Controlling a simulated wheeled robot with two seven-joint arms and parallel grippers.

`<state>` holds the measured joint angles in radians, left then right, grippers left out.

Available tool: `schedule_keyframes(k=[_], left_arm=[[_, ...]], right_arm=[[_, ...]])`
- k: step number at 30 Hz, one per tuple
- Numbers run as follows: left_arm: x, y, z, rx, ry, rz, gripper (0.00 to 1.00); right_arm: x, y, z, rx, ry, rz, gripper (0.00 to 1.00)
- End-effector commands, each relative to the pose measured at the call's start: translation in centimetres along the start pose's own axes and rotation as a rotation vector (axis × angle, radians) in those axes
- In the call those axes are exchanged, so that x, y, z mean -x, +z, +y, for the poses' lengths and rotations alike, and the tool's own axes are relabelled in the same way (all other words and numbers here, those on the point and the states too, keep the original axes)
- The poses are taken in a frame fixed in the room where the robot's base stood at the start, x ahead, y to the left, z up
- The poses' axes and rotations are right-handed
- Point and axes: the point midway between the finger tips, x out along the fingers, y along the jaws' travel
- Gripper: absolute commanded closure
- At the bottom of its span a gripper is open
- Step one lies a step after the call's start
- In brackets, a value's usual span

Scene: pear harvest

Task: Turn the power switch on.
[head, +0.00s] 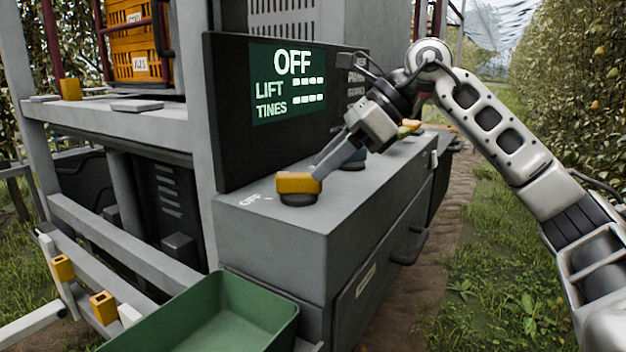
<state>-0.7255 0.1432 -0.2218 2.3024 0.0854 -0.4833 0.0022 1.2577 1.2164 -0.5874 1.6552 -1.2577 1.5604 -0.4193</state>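The power switch is a yellow knob (298,183) on a round black base, on top of the grey console (275,235) in the head view. White "OFF" lettering is painted on the console top to its left. The dark display panel (287,85) behind reads OFF, LIFT and TINES. My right gripper (322,170) reaches down from the upper right, with its fingertips at the right end of the yellow knob. The fingers overlap in this view, so I cannot tell whether they are closed on the knob. My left gripper is not in view.
Another dark round control (353,163) sits behind my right gripper's fingers. A green bin (222,318) stands in front of the console. An orange crate (137,42) is on the rack at upper left. Grass and leafy fruit trees (580,90) lie to the right.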

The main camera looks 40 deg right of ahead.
Motion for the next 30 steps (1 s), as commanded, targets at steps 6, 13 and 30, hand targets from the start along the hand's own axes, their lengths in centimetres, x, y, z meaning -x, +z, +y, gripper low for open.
schedule_keyframes(k=[6,13,30], left_arm=[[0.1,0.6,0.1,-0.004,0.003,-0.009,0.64],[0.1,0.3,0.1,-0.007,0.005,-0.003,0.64],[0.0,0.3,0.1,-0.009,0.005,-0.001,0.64]], right_arm=[[-2.8,0.0,0.0,-0.001,0.001,0.001,0.6],[-3.4,0.0,0.0,0.0,0.001,0.0,0.6],[-3.3,0.0,0.1,-0.007,-0.006,0.001,1.0]])
